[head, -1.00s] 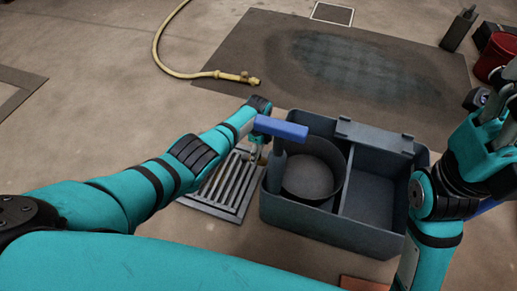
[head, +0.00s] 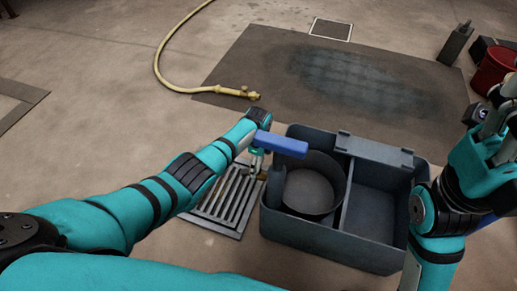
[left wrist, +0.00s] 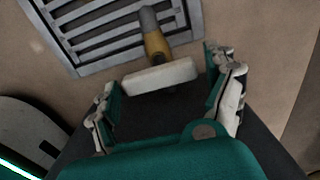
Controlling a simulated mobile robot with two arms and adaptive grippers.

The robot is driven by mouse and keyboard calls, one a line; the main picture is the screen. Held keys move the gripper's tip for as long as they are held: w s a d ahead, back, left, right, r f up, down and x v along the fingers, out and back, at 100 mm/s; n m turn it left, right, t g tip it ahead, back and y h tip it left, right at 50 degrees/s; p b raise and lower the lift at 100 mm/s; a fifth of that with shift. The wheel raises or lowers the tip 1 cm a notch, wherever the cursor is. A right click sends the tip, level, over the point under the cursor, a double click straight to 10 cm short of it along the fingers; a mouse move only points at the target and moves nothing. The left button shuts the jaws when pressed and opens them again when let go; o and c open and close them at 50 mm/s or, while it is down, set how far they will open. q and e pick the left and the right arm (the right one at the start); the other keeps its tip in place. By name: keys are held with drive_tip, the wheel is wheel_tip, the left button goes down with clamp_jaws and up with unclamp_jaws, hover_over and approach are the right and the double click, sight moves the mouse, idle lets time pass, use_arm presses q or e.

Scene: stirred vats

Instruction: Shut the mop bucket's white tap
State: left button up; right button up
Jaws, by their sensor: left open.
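The grey mop bucket (head: 330,238) stands on the floor in the head view, with a blue-handled lever (head: 280,143) at its left side. The tap's white handle (left wrist: 160,77) shows in the left wrist view as a crossbar on a brass body (left wrist: 156,42) with a grey end over the drain grate. My left gripper (head: 258,157) is at the bucket's left side. In the left wrist view its open fingers (left wrist: 165,80) stand on either side of the white handle, with gaps. My right gripper (head: 499,118) is raised at the right edge, partly cut off.
A floor drain grate (head: 222,208) lies left of the bucket. A yellow hose (head: 165,72) ends near a dark mat (head: 290,75) behind. A red bucket (head: 493,73) and a dark box (head: 456,43) stand at the back right. The floor at the left is mostly clear.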

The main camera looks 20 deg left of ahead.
sight(259, 162)
use_arm(q)
wheel_tip(259, 162, up, 11)
drive_tip(key=shift+f, duration=0.15)
drive_tip(key=shift+s, duration=0.1)
idle(0.6)
